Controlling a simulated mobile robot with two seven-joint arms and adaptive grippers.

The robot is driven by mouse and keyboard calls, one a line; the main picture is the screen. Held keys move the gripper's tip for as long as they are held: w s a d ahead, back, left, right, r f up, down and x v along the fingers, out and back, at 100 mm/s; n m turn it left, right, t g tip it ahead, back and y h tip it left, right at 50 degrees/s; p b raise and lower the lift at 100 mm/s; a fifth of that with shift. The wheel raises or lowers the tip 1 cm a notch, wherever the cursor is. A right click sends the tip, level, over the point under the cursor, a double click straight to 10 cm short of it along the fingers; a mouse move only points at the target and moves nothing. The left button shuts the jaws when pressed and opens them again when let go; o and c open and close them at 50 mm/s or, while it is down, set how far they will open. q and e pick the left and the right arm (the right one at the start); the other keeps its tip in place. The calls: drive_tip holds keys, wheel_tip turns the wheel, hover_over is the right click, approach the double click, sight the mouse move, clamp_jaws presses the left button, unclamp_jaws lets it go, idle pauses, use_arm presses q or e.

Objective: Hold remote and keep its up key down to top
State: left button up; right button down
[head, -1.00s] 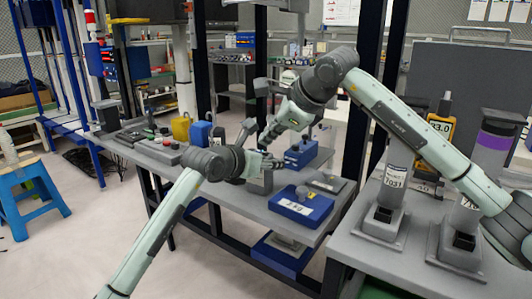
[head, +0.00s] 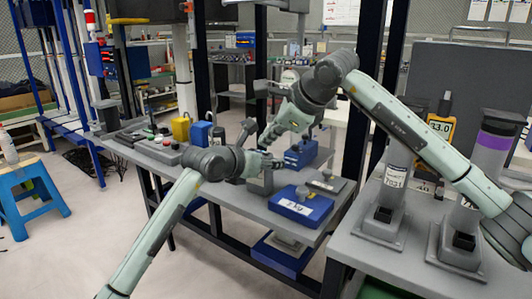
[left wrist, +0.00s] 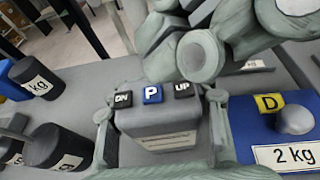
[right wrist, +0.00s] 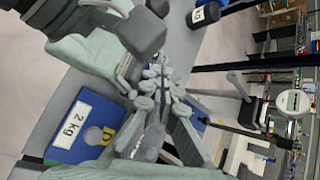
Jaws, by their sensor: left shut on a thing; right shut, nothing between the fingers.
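The grey remote (left wrist: 158,120) has three keys marked DN, P and UP. In the left wrist view it sits between the fingers of my left gripper (left wrist: 157,135), which is shut on it. The UP key (left wrist: 183,89) is at the right of the row. My right gripper (right wrist: 158,90) is shut and empty. Its rounded grey fingertips hang just above and behind the UP key in the left wrist view; I cannot tell whether they touch it. In the head view the right gripper (head: 267,138) is just above the left gripper (head: 268,161), and the remote is too small to make out.
A blue 2 kg block (head: 301,205) lies on the grey bench (head: 240,205), close to the grippers. Dark weights (left wrist: 58,147) stand to the left. A side table (head: 400,250) at right bears upright cylinders and a yellow meter (head: 440,130). A blue stool (head: 35,180) stands far left.

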drive_tip(key=shift+f, duration=0.1)
idle(0.4)
drive_tip(key=shift+f, duration=0.35)
drive_tip(key=shift+f, duration=0.3)
idle(3.7)
drive_tip(key=shift+r, duration=0.1)
idle(1.1)
drive_tip(key=shift+r, duration=0.65)
drive_tip(key=shift+r, duration=2.5)
